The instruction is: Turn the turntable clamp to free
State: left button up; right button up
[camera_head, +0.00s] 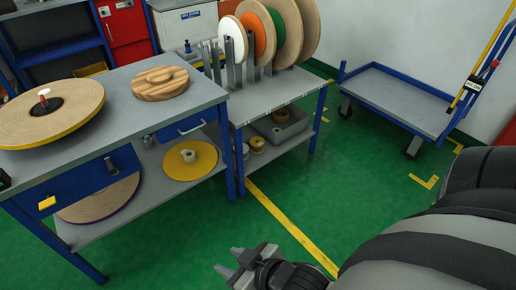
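A wide tan disc with a yellow rim (75,112) lies flat on the bench (110,88) at the left. It looks like a roll on the turntable, with a dark hub and a red-topped white knob (43,97) at its middle. A small dark lever (111,167) sits on the blue front panel below it. I cannot tell for sure which part is the clamp, or its setting. My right gripper (229,260) is at the bottom centre, over the green floor, apart from the bench. Its fingers are apart with nothing between them. My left gripper is out of view.
A yellow disc (190,160) is on the lower shelf. Several upright rolls stand on the side table (262,95). A blue-framed cart (400,97) stands at the back right. The green floor (320,190) between is clear.

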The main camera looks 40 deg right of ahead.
aim_at(44, 104)
jog(key=u, duration=1.85)
jog(key=i, duration=2.45)
jog(key=z, duration=4)
jog(key=i, duration=0.3)
jog(key=u, duration=0.05)
